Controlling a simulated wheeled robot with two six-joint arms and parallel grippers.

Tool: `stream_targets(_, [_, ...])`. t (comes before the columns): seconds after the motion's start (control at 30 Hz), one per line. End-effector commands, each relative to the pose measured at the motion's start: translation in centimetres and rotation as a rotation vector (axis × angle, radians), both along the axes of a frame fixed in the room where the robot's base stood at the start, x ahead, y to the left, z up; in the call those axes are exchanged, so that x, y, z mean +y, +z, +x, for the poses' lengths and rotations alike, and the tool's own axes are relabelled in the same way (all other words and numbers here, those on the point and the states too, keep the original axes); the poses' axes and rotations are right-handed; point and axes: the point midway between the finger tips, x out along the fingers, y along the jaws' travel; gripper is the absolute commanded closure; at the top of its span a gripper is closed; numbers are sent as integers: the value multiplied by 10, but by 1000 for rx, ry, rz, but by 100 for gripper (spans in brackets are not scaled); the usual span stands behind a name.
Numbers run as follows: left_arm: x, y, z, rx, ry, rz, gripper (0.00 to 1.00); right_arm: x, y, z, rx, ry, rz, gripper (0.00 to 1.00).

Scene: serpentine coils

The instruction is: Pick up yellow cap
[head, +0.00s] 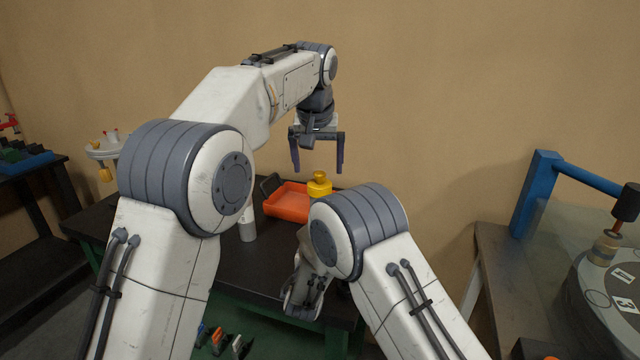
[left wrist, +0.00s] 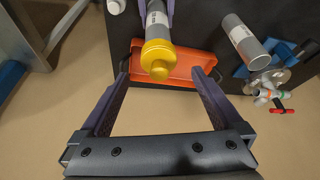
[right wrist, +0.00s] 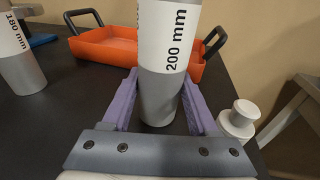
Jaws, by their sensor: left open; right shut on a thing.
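The yellow cap (head: 319,186) has a stepped knob and sits on top of the 200 mm cylinder. In the left wrist view, the cap (left wrist: 158,58) points toward the camera, between and beyond my left fingertips. My left gripper (head: 318,168) is open and empty above the cap, fingers pointing down, apparently apart from it. My right gripper (right wrist: 158,92) is shut on the white and grey 200 mm cylinder (right wrist: 166,50), which looks about upright. The cap is out of the right wrist view. My right arm hides the right gripper in the head view.
An orange tray (head: 284,204) with dark handles lies behind the cylinder on the dark table (head: 245,265). A second grey and white cylinder (right wrist: 16,60) stands on the left of the right wrist view, a small white knobbed piece (right wrist: 240,118) on the right. A blue frame (head: 535,195) stands far right.

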Motion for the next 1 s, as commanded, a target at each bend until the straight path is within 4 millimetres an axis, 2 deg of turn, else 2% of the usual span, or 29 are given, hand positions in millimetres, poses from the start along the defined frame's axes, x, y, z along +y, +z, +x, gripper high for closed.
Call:
stream_targets(0.4, [-2, -46, 17, 3, -1, 1, 0, 0, 2, 1, -5, 0, 1, 85])
stream_targets(0.7, [-2, -50, 19, 0, 0, 0, 0, 0, 2, 1, -5, 0, 1, 85])
stream_targets(0.77, [-2, -50, 19, 0, 0, 0, 19, 0, 2, 1, -5, 0, 1, 85])
stream_targets(0.9, [-2, -50, 19, 0, 0, 0, 73, 0, 2, 1, -5, 0, 1, 85])
stream_targets(0.93, [-2, -50, 19, 0, -1, 0, 82, 0, 2, 1, -5, 0, 1, 85])
stream_targets(1.0, [-2, -49, 19, 0, -1, 0, 82, 0, 2, 1, -5, 0, 1, 85])
